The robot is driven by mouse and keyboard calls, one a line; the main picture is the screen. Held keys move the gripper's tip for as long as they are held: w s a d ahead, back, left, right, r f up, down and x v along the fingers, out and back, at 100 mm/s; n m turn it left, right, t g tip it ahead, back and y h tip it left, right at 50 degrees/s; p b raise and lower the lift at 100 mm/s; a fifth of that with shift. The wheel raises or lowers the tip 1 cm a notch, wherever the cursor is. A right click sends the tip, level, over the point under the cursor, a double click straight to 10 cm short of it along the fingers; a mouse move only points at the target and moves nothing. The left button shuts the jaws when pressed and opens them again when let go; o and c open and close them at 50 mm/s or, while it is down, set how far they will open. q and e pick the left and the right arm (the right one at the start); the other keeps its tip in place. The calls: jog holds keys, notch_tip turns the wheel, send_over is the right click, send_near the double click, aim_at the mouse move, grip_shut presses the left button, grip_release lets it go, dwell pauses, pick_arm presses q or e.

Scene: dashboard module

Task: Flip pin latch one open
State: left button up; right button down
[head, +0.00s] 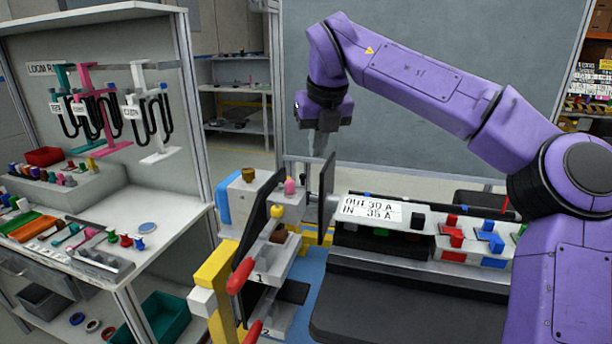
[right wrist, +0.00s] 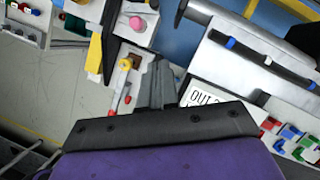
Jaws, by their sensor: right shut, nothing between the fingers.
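My right gripper (head: 317,150) points down behind the dashboard module, with its fingers together and nothing between them. Its closed fingers also show in the right wrist view (right wrist: 161,75). A red handle (head: 241,276) stands tilted by a small tray marked 1 (head: 273,272) at the module's left end; I cannot tell for sure that it is pin latch one. A second red handle (head: 253,332) is lower, near the mark 2, cut by the frame edge. The gripper is above and to the right of both, apart from them. My left gripper is not in view.
A yellow bracket (head: 215,268), a pink knob (head: 290,186) and a dark upright plate (head: 327,192) crowd the module's left end. A white label (head: 369,208) and several coloured blocks line the panel to the right. A shelf unit (head: 165,235) stands at left.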

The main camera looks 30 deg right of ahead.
send_near(305, 182)
notch_tip(305, 182, down, 4)
jog(key=s+a, duration=0.1)
jog(key=s, duration=0.2)
jog(key=w, duration=0.1)
jog(key=w+p, duration=0.1)
jog(key=w, duration=0.1)
jog(key=w+f+p, duration=0.1)
jog(key=shift+w+d, duration=0.2)
jog(key=shift+d, duration=0.2)
jog(key=shift+r, duration=0.1)
jog(key=shift+w+d+n+p, duration=0.1)
jog(key=shift+d+n+p, duration=0.15)
jog(key=shift+n+p, duration=0.25)
jog(key=shift+w+d+p, duration=0.1)
jog(key=shift+p, duration=0.3)
